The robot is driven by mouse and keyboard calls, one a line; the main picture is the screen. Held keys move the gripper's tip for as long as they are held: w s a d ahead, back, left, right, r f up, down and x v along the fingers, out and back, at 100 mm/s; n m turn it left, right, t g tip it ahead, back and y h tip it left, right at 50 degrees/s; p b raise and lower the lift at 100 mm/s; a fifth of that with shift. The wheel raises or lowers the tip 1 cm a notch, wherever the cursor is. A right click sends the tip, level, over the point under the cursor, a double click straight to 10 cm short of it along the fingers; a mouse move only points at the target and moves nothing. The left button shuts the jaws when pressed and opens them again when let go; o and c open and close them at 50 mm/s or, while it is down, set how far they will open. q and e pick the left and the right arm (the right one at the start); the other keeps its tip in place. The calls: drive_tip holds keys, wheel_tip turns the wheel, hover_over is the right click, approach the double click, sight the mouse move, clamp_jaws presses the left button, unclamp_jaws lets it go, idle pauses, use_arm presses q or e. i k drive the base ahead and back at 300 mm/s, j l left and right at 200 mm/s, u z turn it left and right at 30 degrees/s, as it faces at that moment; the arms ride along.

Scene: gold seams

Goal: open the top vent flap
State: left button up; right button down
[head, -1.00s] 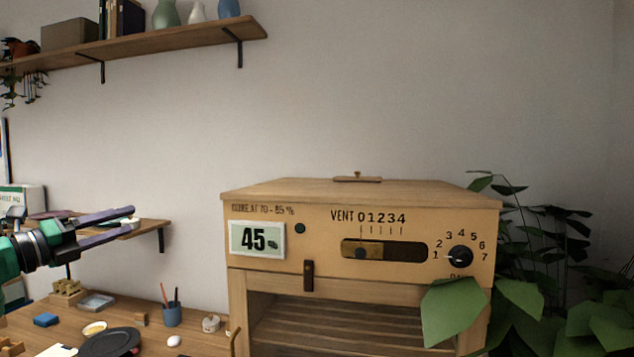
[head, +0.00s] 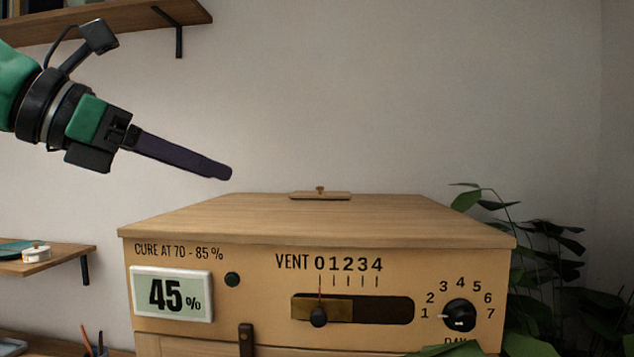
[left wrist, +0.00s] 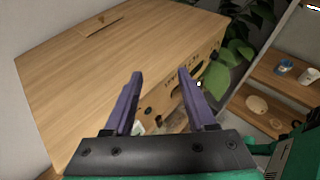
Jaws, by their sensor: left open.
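In the left wrist view the flap (left wrist: 99,24) shows at the upper left of the cabinet top. My left gripper (head: 225,172) is in the air above the left part of the cabinet, to the left of the flap and apart from it. In the left wrist view my left gripper (left wrist: 160,85) has its two purple fingers spread, with nothing between them. My right gripper is not in view.
The cabinet front has a humidity display (head: 172,294) reading 45%, a vent slider (head: 318,317) near 0 and a day dial (head: 460,315). A leafy plant (head: 530,260) stands at the right. A wall shelf (head: 140,22) is at the upper left.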

sight(319, 194)
drive_tip(key=i, duration=0.95)
